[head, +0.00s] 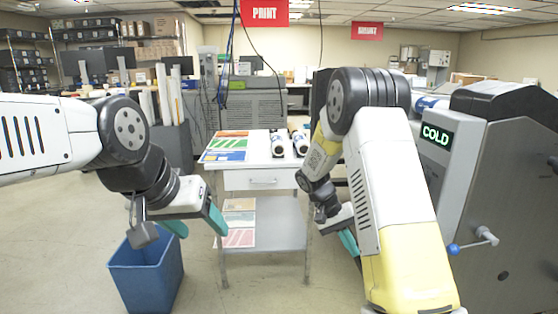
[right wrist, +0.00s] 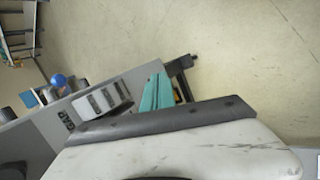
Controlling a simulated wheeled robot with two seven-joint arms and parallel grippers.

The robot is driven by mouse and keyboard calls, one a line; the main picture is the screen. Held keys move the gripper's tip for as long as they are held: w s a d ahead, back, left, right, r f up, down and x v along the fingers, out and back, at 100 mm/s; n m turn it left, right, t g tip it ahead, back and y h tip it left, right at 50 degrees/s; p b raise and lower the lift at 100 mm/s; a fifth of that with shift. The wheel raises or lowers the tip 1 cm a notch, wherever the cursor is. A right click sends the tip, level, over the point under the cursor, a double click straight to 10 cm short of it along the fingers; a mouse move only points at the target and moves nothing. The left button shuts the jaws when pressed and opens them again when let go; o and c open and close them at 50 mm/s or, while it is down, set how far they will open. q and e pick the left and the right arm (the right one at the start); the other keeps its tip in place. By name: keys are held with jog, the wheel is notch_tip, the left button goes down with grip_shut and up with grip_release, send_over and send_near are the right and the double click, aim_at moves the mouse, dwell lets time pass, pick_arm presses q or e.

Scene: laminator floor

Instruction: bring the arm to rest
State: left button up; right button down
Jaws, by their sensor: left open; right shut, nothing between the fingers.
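My left gripper (head: 196,225) hangs in the left of the head view, its two teal fingers apart with nothing between them. It is above and to the right of a blue bin, in front of the white table. My right arm, white and yellow, fills the right middle of the head view. Its gripper (head: 349,243) points down beside the table's right side, partly hidden behind the arm.
The blue bin (head: 148,280) stands on the floor at lower left. The white table (head: 265,178) holds colored prints (head: 226,147) and rolls (head: 278,143). A grey laminator (head: 510,200) with a COLD display and blue-knobbed crank (head: 453,249) stands close to my right arm. Floor at far left is clear.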

jog(key=s+a+r+n+t+y, duration=0.1)
jog(key=s+a+r+t+y, duration=0.2)
jog(key=s+r, duration=0.8)
jog(key=s+a+r+n+t+y, duration=0.1)
jog(key=s+a+r+t+y, duration=0.3)
jog(key=s+r, duration=0.7)
jog(key=shift+r+n+t+y, duration=0.4)
jog(key=shift+t+y, duration=0.3)
jog(key=shift+t, duration=0.1)
